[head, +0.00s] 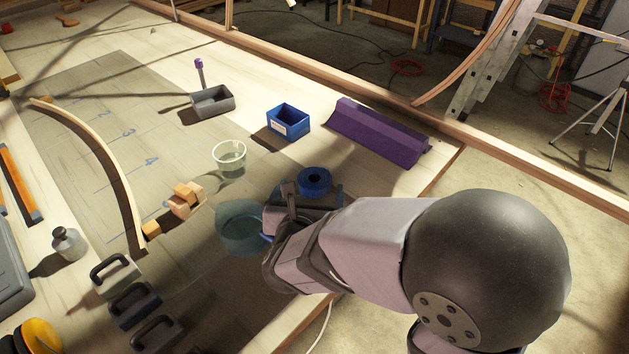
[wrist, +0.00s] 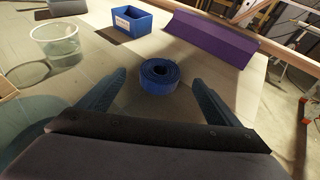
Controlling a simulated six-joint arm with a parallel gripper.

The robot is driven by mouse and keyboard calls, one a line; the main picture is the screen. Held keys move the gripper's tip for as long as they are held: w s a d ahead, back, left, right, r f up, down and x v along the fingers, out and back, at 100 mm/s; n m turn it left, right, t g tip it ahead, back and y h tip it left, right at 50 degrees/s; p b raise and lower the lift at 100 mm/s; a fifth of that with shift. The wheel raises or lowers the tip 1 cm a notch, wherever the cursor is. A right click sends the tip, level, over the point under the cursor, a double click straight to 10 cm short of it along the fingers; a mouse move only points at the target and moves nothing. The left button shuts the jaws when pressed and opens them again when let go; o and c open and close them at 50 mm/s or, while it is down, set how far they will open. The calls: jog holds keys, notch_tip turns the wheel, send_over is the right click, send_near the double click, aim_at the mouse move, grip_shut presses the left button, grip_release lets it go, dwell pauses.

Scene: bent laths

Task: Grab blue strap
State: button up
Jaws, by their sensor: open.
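The blue strap (head: 314,181) is a rolled coil lying on the table, just beyond my gripper in the head view. In the wrist view the blue strap (wrist: 159,77) sits ahead of the jaws, near the middle between them, with its coil facing up. My gripper (wrist: 160,95) is open and empty, with one finger to each side of the strap's line. In the head view my gripper (head: 285,212) is low over the table, partly hidden by my own arm. I cannot tell its exact height above the table.
A teal translucent bowl (head: 236,238) is close to my gripper's left. A clear cup (head: 229,158), a blue bin (head: 288,122) and a purple angled block (head: 375,135) stand farther back. Wooden blocks (head: 182,203) and a bent lath (head: 110,165) lie left. Table is clear around the strap.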

aim_at(314, 177)
jog(key=shift+p+x, duration=0.4)
jog(key=shift+x, duration=3.25)
jog(key=shift+r, duration=0.1)
jog(key=c, duration=1.2)
